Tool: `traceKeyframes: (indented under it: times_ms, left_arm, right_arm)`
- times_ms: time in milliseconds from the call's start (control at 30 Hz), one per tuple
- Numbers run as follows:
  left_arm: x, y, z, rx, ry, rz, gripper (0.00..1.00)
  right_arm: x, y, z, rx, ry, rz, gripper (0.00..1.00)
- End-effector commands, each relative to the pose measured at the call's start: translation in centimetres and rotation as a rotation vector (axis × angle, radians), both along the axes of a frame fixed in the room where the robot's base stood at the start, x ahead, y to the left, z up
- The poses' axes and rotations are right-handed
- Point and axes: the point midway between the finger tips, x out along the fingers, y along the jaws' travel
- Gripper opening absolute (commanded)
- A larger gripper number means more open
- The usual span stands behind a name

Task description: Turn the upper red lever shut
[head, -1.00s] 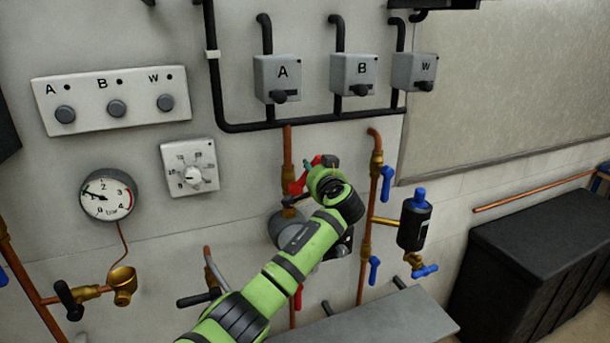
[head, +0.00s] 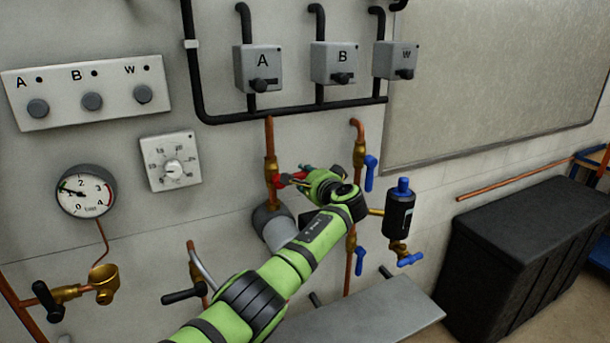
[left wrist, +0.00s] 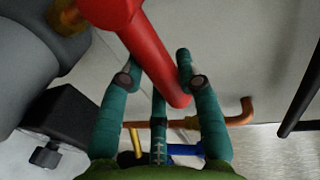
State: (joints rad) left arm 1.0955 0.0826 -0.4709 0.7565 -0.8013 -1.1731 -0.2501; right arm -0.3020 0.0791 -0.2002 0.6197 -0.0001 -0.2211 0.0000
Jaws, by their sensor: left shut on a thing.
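The upper red lever (head: 282,181) sits on a brass valve (head: 271,168) on a vertical copper pipe, and in the head view it lies nearly level, pointing right. In the left wrist view the lever (left wrist: 148,50) runs from the top down toward the middle. My left gripper (head: 301,175) is at the lever's outer end. In the left wrist view its teal fingers (left wrist: 162,72) are closed around the lever's end. My wrist hides part of the lever's tip in the head view. My right gripper is not in view.
A grey pump (head: 272,228) is just below the lever, partly behind my arm. A blue lever (head: 370,172) and a black cylinder with a blue cap (head: 399,215) are close on the right. A grey bench top (head: 370,318) lies below. Wall boxes (head: 258,68) hang above.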

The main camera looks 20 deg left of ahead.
Motion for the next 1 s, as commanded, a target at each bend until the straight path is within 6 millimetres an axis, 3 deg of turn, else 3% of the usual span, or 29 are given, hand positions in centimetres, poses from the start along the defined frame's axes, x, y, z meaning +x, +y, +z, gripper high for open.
traceKeyframes:
  times_ms: [700, 733, 767, 800, 1000]
  left_arm:
    - [-0.02, 0.11, -0.39, 0.057, 0.059, -0.001, 0.0]
    - [-0.02, 0.12, -0.39, 0.057, 0.059, 0.0, 0.41]
    - [-0.02, 0.12, -0.39, 0.056, 0.058, 0.001, 0.53]
    - [-0.02, 0.11, -0.39, 0.055, 0.059, 0.001, 0.59]
    - [-0.02, 0.08, -0.44, 0.051, 0.057, 0.0, 0.59]
  right_arm:
    - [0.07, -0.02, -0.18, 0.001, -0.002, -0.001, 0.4]
    - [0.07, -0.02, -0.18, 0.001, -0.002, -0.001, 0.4]
    - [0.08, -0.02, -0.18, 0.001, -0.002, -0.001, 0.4]
    - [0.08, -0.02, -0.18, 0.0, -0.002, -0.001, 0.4]
    - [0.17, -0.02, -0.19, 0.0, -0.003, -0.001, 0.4]
